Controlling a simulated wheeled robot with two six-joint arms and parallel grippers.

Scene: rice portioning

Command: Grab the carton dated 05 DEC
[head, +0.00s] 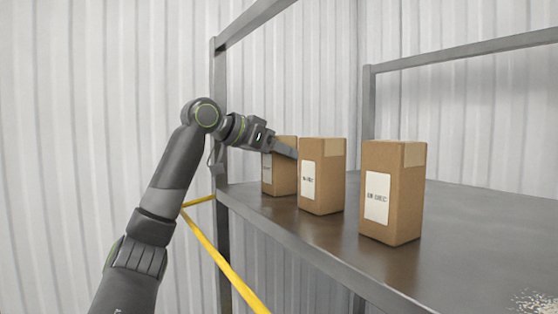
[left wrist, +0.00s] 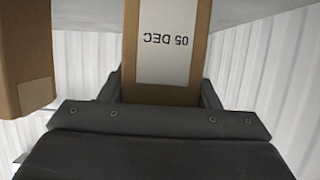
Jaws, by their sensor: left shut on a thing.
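Three brown cartons with white labels stand in a row on the dark shelf (head: 450,230). The 05 DEC carton (left wrist: 161,45) fills the middle of the left wrist view, its label upside down there. In the head view it is the far-left carton (head: 285,181), partly hidden by my gripper. My left gripper (head: 284,148) is shut on this carton, with a finger on either side in the left wrist view (left wrist: 162,90). The middle carton (head: 330,180) and the near right carton (head: 408,195) stand apart from it; their label dates are too small to read surely. My right gripper is not in view.
A neighbouring carton (left wrist: 22,50) stands close at the left of the left wrist view. A grey shelf post (head: 220,120) rises beside my left arm, with rails above. A yellow bar (head: 225,262) runs below the shelf edge. White grains (head: 535,302) lie at the lower right.

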